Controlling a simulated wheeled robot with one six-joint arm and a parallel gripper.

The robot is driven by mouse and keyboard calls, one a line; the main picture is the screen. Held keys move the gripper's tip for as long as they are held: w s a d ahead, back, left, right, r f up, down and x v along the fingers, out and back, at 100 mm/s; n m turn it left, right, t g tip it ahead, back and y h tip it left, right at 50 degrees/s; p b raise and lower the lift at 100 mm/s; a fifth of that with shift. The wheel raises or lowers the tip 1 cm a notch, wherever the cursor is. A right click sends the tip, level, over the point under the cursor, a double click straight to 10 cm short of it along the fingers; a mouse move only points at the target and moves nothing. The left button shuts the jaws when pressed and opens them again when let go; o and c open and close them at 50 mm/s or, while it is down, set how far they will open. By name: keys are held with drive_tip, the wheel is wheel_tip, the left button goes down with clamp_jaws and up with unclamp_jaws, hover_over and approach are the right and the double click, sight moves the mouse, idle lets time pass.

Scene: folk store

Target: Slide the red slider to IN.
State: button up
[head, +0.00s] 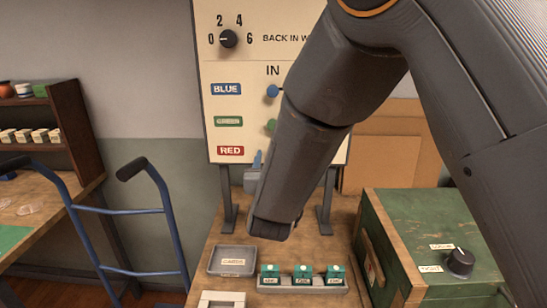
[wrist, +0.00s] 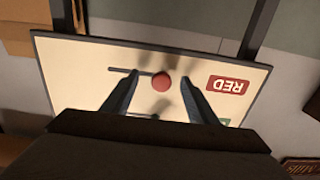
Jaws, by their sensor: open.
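The red slider knob (wrist: 162,81) shows in the wrist view on the cream panel (wrist: 70,65), which appears upside down there. It stands at the end of its dark slot (wrist: 130,71) nearer the RED label (wrist: 228,85); the bare slot runs away from that label. My gripper (wrist: 159,77) is open, with one finger on each side of the knob; I cannot tell if either touches it. In the head view my arm hides the red knob. The IN heading (head: 272,70) stands above the blue knob (head: 272,91), and the RED label (head: 230,151) is at lower left.
A green knob (head: 271,125) sits above the red row. Below the panel are a grey tray (head: 231,260) and a rack of teal-topped items (head: 303,285). A green wooden box (head: 400,215) stands right, a blue hand truck (head: 120,211) left.

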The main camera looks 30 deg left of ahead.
drive_tip(key=p+v, duration=0.1)
drive_tip(key=v, duration=0.7)
drive_tip(key=shift+p, duration=0.3)
drive_tip(key=shift+s, duration=0.1)
idle(0.5)
